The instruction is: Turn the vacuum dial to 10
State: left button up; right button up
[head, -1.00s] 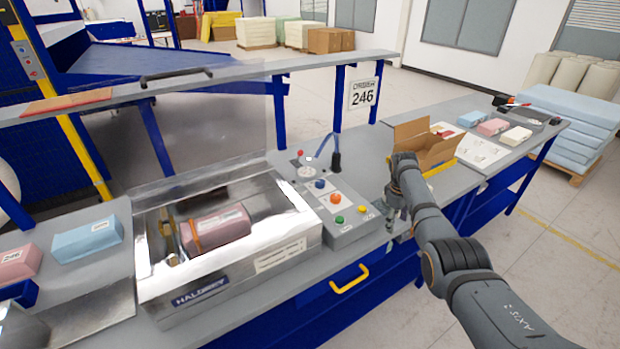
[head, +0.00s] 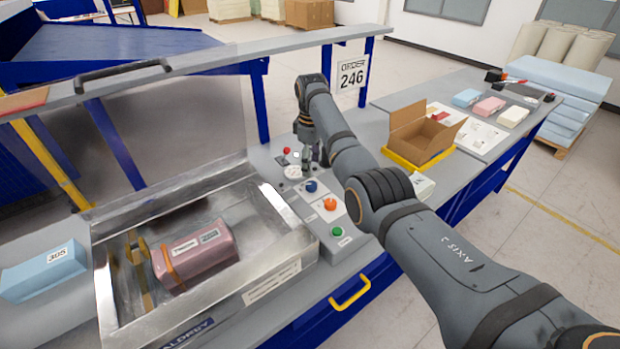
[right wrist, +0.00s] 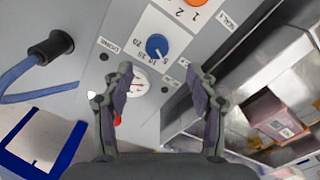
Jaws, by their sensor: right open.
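The vacuum dial is a blue knob (head: 311,186) on the grey control panel (head: 345,240). In the right wrist view, the blue dial (right wrist: 157,45) sits on a white plate with printed numbers; its exact setting is too small to read. My right gripper (head: 305,158) is above the back of the panel, near the dial. In the right wrist view, its open, empty fingers (right wrist: 160,74) point toward the dial, which lies just beyond the tips. A round white gauge (right wrist: 138,84) shows beside the left finger. My left gripper is not in view.
An orange knob (head: 330,204), a green button (head: 337,231) and a red button (head: 287,150) are close by. The metal chamber (head: 105,290) to the left holds a pink block (head: 208,256). An open carton (head: 420,135) stands right of my arm. A shelf rail (head: 215,56) runs behind.

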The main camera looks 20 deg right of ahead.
send_over(311, 184)
notch_tip(311, 184, down, 4)
jog(key=shift+f+p, duration=0.1)
jog(key=shift+p, duration=0.2)
notch_tip(311, 184, down, 4)
jog(key=shift+w, duration=0.1)
jog(key=shift+c, duration=1.3)
jog(key=c, duration=0.9)
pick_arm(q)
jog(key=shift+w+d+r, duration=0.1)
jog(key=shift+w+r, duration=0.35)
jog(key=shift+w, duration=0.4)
